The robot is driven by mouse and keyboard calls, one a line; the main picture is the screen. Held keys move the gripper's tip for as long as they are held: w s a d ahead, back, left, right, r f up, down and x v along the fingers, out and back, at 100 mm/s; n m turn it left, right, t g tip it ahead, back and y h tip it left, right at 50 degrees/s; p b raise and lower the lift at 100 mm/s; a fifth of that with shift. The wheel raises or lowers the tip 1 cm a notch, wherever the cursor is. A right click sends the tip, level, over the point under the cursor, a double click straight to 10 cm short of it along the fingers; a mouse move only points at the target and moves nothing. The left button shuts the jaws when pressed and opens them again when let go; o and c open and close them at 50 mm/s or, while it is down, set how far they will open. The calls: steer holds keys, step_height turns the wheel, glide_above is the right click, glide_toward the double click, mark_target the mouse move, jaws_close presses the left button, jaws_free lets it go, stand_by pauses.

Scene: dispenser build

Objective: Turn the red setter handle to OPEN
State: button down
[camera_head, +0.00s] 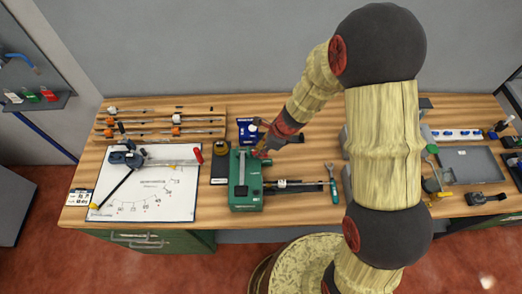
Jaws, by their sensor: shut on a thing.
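The green dispenser device (246,203) stands near the middle of the bench, with a pale upright strip on its top face. My gripper (261,149) reaches down from the upper right to the device's upper right edge. It is shut on a small red part there, which I take as the red setter handle (257,155). The fingers hide most of the handle. Its angle and any OPEN mark are too small to read.
A white board with a dial drawing (150,197) and a red-gripped tool lies left. A rack of rods (160,122) stands behind it. A blue box (246,130) is behind the device.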

steer(key=shift+w+r+n+p, duration=0.2)
steer(key=shift+n+p, duration=0.3)
steer(key=shift+n, duration=0.2)
steer(key=shift+w+f+n+g+p, duration=0.15)
steer(key=shift+n+g, duration=0.15)
steer(key=shift+n, duration=0.15)
steer(key=shift+w+n+g+p, duration=0.15)
steer(key=shift+n+g, duration=0.15)
steer(key=shift+n, duration=0.15)
steer(key=shift+s, duration=0.15)
steer(key=c, duration=2)
jaws_free()
steer(key=shift+o, duration=0.8)
steer(key=v, duration=1.2)
steer(key=shift+d, duration=0.2)
steer(key=shift+f, duration=0.15)
